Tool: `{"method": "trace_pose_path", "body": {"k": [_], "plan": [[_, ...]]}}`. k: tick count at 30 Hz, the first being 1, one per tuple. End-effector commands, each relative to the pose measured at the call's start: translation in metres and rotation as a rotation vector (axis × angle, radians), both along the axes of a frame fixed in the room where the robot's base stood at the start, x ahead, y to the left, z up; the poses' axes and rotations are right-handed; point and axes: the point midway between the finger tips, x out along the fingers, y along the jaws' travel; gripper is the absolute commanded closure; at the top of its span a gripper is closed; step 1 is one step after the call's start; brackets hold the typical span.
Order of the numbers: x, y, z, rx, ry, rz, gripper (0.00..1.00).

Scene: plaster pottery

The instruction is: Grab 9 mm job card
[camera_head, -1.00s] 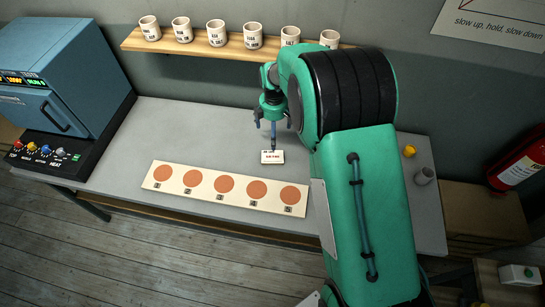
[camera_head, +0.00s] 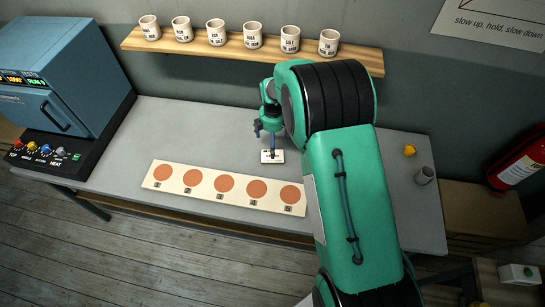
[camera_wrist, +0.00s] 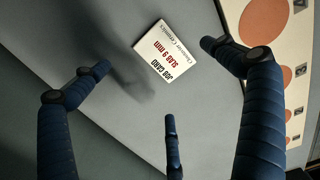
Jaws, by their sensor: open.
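The 9 mm job card (camera_wrist: 164,53) is a small white card reading "JOB CARD SLAB 9 mm" and lies flat on the grey table. In the head view the card (camera_head: 267,156) is partly covered by a finger. My gripper (camera_wrist: 165,75) is open, with its dark blue fingers spread around the card in the wrist view and nothing between them. In the head view my gripper (camera_head: 268,145) hangs over the card. I cannot tell whether a fingertip touches it.
A cream board (camera_head: 176,190) with several numbered terracotta discs lies in front of the card. A blue kiln (camera_head: 62,70) stands at left. A shelf (camera_head: 215,46) of white cups is behind. A yellow object (camera_head: 409,151) and grey cup (camera_head: 425,175) sit at right.

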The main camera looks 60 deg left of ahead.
Motion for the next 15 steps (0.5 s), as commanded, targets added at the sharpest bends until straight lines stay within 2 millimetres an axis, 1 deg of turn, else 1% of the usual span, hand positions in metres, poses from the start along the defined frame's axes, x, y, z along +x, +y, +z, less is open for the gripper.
{"method": "trace_pose_path", "body": {"k": [1, 3, 6, 15], "plan": [[0.0, 0.0, -0.006, -0.001, 0.001, 0.0, 0.01], [0.0, 0.0, -0.013, 0.0, 0.0, 0.0, 0.01], [0.0, 0.0, -0.02, 0.001, -0.001, 0.0, 0.01], [0.0, 0.0, -0.022, 0.001, -0.001, 0.0, 0.01]]}}
